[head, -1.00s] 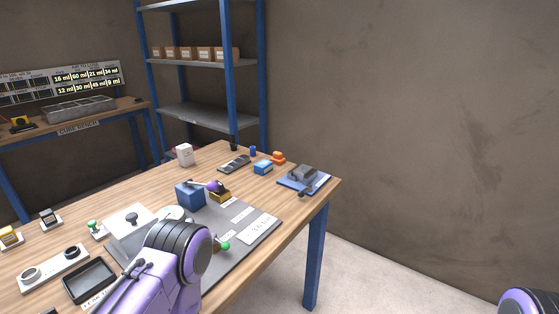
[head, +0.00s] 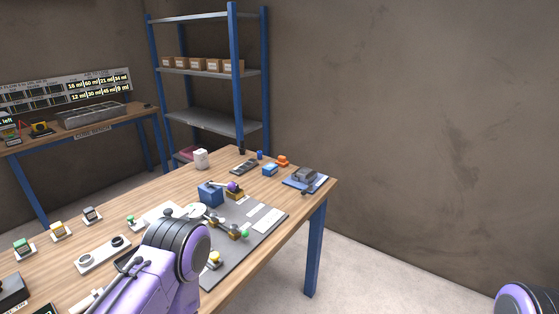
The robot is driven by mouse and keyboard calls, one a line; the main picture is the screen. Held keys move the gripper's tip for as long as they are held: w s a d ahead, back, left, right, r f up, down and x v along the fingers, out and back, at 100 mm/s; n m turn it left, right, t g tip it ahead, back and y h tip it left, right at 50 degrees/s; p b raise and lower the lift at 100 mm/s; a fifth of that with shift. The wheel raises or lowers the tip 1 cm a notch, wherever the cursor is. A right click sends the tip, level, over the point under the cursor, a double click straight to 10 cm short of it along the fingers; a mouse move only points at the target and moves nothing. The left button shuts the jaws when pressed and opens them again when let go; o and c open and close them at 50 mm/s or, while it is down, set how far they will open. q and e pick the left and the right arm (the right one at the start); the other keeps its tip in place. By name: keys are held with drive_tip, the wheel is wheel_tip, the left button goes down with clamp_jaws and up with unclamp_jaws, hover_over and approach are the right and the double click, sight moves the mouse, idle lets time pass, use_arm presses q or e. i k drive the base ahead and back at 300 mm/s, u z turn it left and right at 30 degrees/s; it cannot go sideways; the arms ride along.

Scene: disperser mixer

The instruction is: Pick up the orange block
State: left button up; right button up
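A small orange block (head: 282,161) sits near the back edge of the wooden table (head: 180,228), just behind a blue block (head: 270,170). Nothing touches it from my side. A purple arm link of mine comes in at the lower middle, over the front of the table, well short of the orange block. Another purple part of mine shows at the lower right corner, off the table. Neither gripper's fingers can be seen.
A blue tray with a grey device (head: 305,179) stands right of the orange block. A blue box (head: 210,193) and a grey mat (head: 247,238) lie in front. A white container (head: 201,159) and a dark tray (head: 244,167) are to the left. Blue shelving (head: 205,72) stands behind.

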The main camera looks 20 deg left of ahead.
sight(282, 162)
drive_tip(key=z, duration=0.9)
drive_tip(key=i, duration=3.75)
drive_tip(key=u, duration=3.65)
